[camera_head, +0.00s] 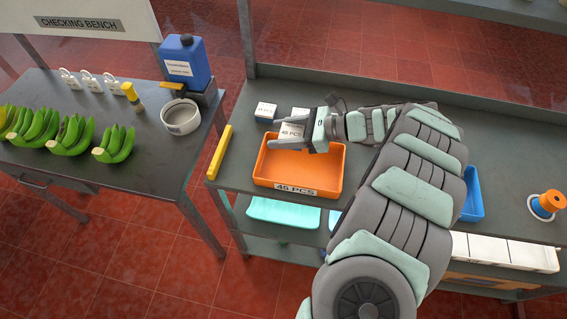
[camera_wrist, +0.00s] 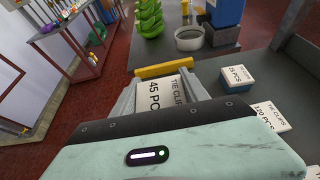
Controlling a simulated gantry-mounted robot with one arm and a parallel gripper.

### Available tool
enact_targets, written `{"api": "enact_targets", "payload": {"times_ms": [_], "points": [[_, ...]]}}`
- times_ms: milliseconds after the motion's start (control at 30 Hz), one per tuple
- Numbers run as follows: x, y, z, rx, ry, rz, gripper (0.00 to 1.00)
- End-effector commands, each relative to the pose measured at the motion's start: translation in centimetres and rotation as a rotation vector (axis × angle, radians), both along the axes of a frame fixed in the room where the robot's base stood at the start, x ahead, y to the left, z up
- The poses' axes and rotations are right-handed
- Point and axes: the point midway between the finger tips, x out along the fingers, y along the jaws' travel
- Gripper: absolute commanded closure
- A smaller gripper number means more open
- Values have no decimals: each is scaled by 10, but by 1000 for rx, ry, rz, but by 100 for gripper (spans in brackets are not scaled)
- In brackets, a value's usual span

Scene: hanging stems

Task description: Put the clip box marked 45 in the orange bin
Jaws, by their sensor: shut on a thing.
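The clip box marked 45 PCS (camera_head: 291,131) is white-topped and sits between the fingers of my gripper (camera_head: 307,140). In the wrist view its top reads "45 PCS" and "TIE CLIPS" (camera_wrist: 166,92), and the fingers flank it on both sides. The orange bin (camera_head: 297,189), labelled 45 PCS, stands on the grey bench. In the head view the held box overlaps the bin's far part; its exact height above the bin is unclear. My gripper hides part of the bin's far right side, and the wrist view does not clearly show the bin.
Another clip box (camera_head: 265,111) stands behind the bin; the wrist view shows boxes marked 25 PCS (camera_wrist: 237,78) and 120 PCS (camera_wrist: 270,115). A yellow bar (camera_head: 220,152) lies left of the bin. A blue bin (camera_head: 473,197) and orange spool (camera_head: 547,203) are at right.

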Motion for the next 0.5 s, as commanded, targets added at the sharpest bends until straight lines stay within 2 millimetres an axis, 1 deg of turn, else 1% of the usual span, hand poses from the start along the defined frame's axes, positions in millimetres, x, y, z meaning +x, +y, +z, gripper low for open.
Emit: {"api": "enact_targets", "payload": {"times_ms": [33,200,300,400,500], "points": [[-2,0,-14,0,5,0,88],[-1,0,-50,-1,3,1,88],[-2,0,-67,1,3,1,88],[0,0,-77,-1,0,0,88],[0,0,-82,0,1,1,88]]}}
